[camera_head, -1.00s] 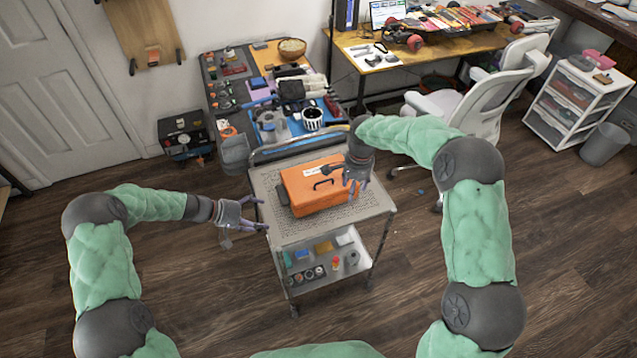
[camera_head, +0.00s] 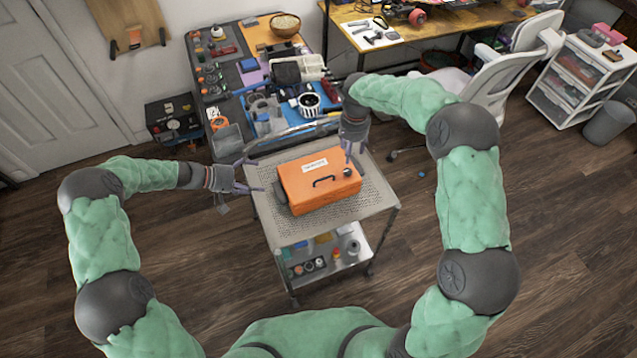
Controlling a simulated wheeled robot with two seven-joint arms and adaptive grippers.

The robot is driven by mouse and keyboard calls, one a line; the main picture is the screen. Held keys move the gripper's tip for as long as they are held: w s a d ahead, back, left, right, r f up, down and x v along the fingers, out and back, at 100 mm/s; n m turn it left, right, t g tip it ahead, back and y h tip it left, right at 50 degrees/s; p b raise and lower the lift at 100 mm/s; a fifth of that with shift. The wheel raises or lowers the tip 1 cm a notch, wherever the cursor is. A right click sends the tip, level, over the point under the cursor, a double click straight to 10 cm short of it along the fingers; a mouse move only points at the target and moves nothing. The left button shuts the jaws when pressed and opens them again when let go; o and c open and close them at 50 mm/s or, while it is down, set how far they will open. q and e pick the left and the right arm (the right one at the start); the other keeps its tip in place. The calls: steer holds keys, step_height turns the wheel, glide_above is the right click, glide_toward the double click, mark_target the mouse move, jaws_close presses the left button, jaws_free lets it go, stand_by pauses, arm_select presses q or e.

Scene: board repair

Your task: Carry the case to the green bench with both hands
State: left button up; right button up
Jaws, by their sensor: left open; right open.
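The case (camera_head: 312,192) is an orange box with a dark handle and a white label. It lies on the perforated top of a grey metal cart (camera_head: 290,232). My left gripper (camera_head: 252,178) is open at the cart's left edge, a little left of the case. My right gripper (camera_head: 352,158) is open at the case's back right corner; its fingers point down there, and I cannot tell whether they touch the case. No green bench stands out clearly in view.
The cart's lower shelf (camera_head: 350,243) holds small bottles and parts. A cluttered workbench (camera_head: 225,97) is behind the cart. A white chair (camera_head: 500,75) and a drawer unit (camera_head: 570,85) stand at right.

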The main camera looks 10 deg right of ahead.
mark_target(283, 185)
arm_select(q)
steer(key=x, duration=1)
steer(key=shift+d, duration=0.15)
arm_select(e)
step_height(283, 185, down, 10)
steer(key=shift+f, duration=0.15)
arm_select(q)
steer(key=c, duration=1.1)
arm_select(e)
steer(key=shift+s, duration=0.1)
jaws_close()
arm_select(q)
steer(key=shift+s, duration=0.15)
steer(key=c, duration=0.4)
steer(key=shift+o, duration=0.2)
arm_select(e)
steer(key=shift+r, duration=0.25)
